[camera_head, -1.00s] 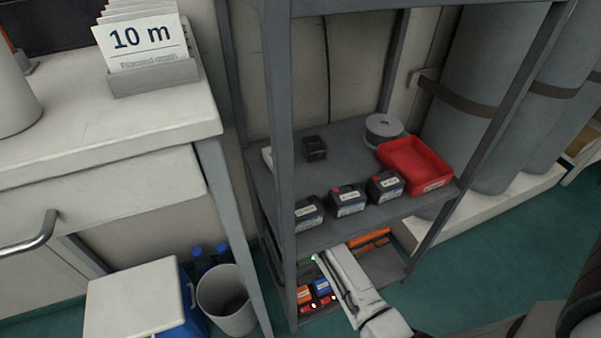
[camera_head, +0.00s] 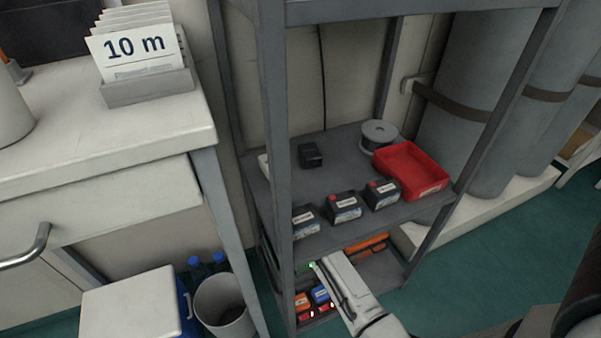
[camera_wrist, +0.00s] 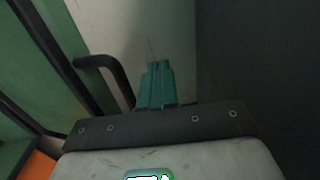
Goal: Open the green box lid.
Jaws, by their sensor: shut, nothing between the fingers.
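In the wrist view a green panel (camera_wrist: 32,62) fills the left side, split from a narrower green strip by a dark slanting edge. It looks like part of the green box, but I cannot tell lid from body. A black curved bar (camera_wrist: 106,66), like a handle, stands just left of my gripper (camera_wrist: 158,66). My gripper's teal fingers are together and empty, apart from the bar. In the head view my arm reaches into the lower shelf, where the shelf above hides my fingers and most of the green box.
The upper shelf (camera_head: 335,235) holds black batteries (camera_head: 343,206), a red tray (camera_head: 413,172) and a grey spool (camera_head: 379,135). Orange and blue items (camera_head: 304,301) lie left of my arm. A shelf post (camera_head: 275,150) stands close by. A bin (camera_head: 222,305) and a white-topped cooler (camera_head: 130,300) are at left.

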